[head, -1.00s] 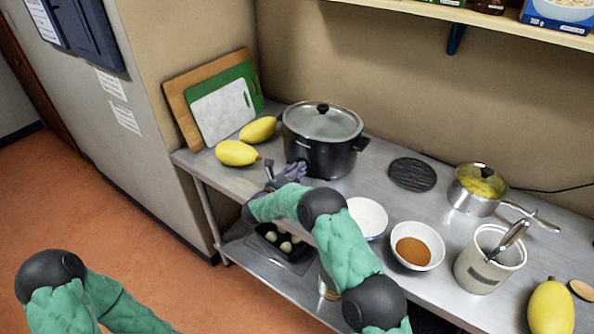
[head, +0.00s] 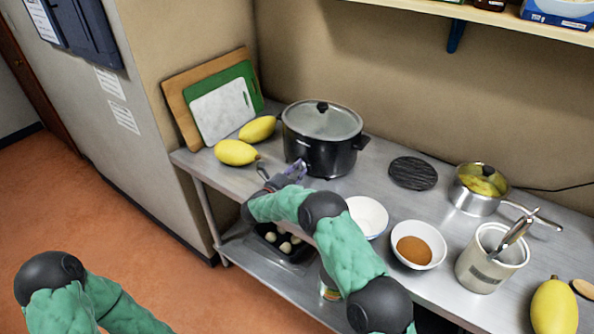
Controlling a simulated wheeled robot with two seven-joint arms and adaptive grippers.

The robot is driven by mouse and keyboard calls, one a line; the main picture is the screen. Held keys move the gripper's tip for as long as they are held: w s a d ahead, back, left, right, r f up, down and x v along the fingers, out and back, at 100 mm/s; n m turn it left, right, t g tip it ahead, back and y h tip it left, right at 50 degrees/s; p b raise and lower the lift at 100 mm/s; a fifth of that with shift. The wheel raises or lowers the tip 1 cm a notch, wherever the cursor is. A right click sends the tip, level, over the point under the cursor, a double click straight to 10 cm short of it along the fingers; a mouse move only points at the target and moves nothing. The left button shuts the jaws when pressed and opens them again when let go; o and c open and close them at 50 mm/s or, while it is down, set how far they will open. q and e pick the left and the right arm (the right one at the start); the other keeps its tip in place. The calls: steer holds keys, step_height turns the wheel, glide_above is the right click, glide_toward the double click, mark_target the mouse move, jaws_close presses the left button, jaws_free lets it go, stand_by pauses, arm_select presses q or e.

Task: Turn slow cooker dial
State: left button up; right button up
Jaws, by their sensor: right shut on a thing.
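The black slow cooker (head: 330,158) with a glass lid stands at the back of the steel counter. My right gripper (head: 299,168) is at the lower front of the cooker, reaching in from the front. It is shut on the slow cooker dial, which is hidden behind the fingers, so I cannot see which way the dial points. My left arm shows at the lower left, but its gripper is outside the view.
Yellow fruits (head: 236,152) and leaning cutting boards (head: 222,110) are left of the cooker. A black trivet (head: 413,173), a saucepan (head: 480,190), bowls (head: 418,245) and a utensil crock (head: 487,262) stand to the right. A shelf (head: 480,18) hangs above.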

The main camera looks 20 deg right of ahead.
steer(key=shift+w+a+r+n, duration=0.1)
steer(key=shift+w+r+n, duration=0.05)
steer(key=shift+r+n, duration=0.2)
steer(key=o, duration=1.1)
steer(key=shift+f, duration=0.2)
steer(key=v, duration=1.2)
